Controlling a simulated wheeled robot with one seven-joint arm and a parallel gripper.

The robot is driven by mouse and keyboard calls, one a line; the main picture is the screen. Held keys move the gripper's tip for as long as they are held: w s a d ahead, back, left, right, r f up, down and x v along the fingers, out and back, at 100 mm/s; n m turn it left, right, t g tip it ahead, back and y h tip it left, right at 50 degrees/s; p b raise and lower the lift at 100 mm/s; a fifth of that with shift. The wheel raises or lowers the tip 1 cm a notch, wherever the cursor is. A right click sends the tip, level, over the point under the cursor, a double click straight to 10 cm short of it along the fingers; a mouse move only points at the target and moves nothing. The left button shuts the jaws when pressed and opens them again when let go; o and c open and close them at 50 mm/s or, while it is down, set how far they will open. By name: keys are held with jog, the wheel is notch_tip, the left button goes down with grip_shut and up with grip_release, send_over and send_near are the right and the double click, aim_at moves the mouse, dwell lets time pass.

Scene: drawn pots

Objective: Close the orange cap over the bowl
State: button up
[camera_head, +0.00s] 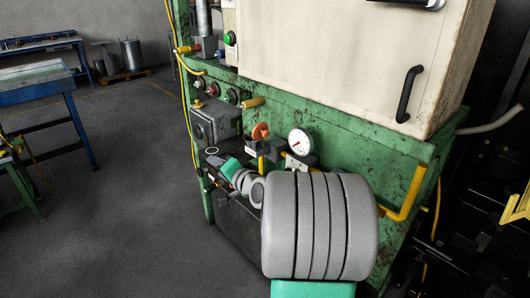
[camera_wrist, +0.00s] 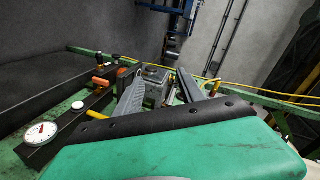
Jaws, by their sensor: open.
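The orange cap (camera_head: 260,131) stands up from the dark fittings on the green machine's front, left of the gauge. In the wrist view an orange piece (camera_wrist: 101,82) that looks like this cap lies left of my fingers. I cannot make out the bowl clearly in either view. My gripper (camera_head: 210,169) is at the end of my grey arm, low and left of the cap, and apart from it. In the wrist view my gripper's two grey fingers (camera_wrist: 158,82) are spread with nothing held between them.
A round white gauge (camera_head: 299,140) sits right of the cap. A grey box (camera_head: 214,122) is on the panel at the left, and a yellow pipe (camera_head: 405,200) juts out at the right. A cream cabinet (camera_head: 345,50) stands above. The floor at left is open.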

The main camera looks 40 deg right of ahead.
jog(key=s+d+m+t+h+b, duration=0.1)
jog(key=d+m+h, duration=0.15)
jog(key=d, duration=0.25)
jog(key=s+d+m+t+h, duration=0.1)
jog(key=d+m, duration=0.2)
jog(key=d, duration=0.2)
jog(key=m+t+h, duration=0.1)
jog(key=m+h, duration=0.2)
jog(key=m, duration=0.1)
send_near(266, 135)
jog(key=w, duration=0.2)
jog(key=x, duration=0.3)
jog(key=d+p+x, duration=0.1)
jog(key=x, duration=0.3)
jog(key=shift+c, duration=0.6)
jog(key=shift+a, duration=0.1)
grip_shut()
